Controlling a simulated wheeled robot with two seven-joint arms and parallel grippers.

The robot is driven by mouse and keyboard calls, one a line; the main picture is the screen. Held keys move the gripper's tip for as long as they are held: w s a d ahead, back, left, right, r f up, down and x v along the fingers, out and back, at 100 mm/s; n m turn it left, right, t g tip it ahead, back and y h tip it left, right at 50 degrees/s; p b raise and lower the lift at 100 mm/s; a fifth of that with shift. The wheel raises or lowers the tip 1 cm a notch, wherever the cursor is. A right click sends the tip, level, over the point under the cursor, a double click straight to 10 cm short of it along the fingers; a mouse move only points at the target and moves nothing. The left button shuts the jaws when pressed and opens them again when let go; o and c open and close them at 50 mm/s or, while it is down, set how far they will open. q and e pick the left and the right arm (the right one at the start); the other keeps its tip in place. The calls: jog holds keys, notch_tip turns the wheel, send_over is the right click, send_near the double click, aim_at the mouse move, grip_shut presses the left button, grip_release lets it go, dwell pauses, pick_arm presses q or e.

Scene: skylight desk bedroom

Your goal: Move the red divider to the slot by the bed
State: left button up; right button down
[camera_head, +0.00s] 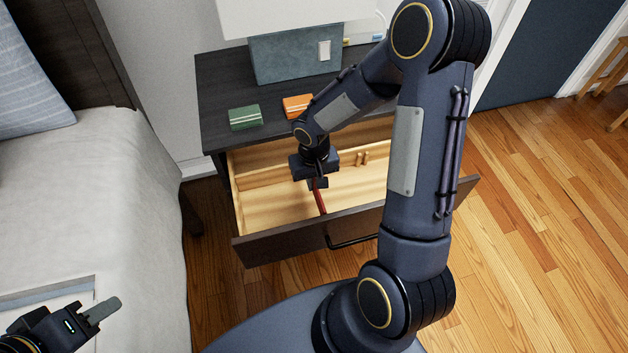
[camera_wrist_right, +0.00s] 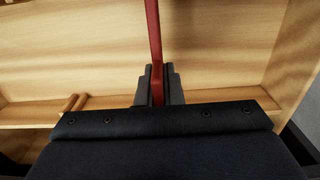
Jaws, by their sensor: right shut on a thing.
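The red divider (camera_head: 319,200) is a thin upright strip in the open drawer (camera_head: 262,216) of the dark nightstand. My right gripper (camera_head: 317,184) is over the middle of the drawer, shut on the divider. In the right wrist view the divider (camera_wrist_right: 154,40) runs away from between the two fingers (camera_wrist_right: 157,88). Whether its lower edge sits in a slot is hidden. Light wooden pegs (camera_head: 362,158) stand in pairs at the drawer's back right. My left gripper (camera_head: 100,311) is over the bed at the lower left; whether its jaws are apart is unclear.
The bed (camera_head: 120,190) is left of the nightstand (camera_head: 215,95). On the nightstand top are a green box (camera_head: 245,117), an orange box (camera_head: 297,105) and a lamp (camera_head: 290,55). A thin flat item (camera_head: 50,290) lies on the bed. The drawer's left part is clear.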

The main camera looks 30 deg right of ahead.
jog(key=shift+f+b, duration=3.55)
jog(key=c, duration=1.5)
grip_release()
jog(key=shift+r, duration=0.1)
notch_tip(320, 180, up, 7)
jog(key=shift+p, duration=1.1)
jog(key=shift+r, duration=0.35)
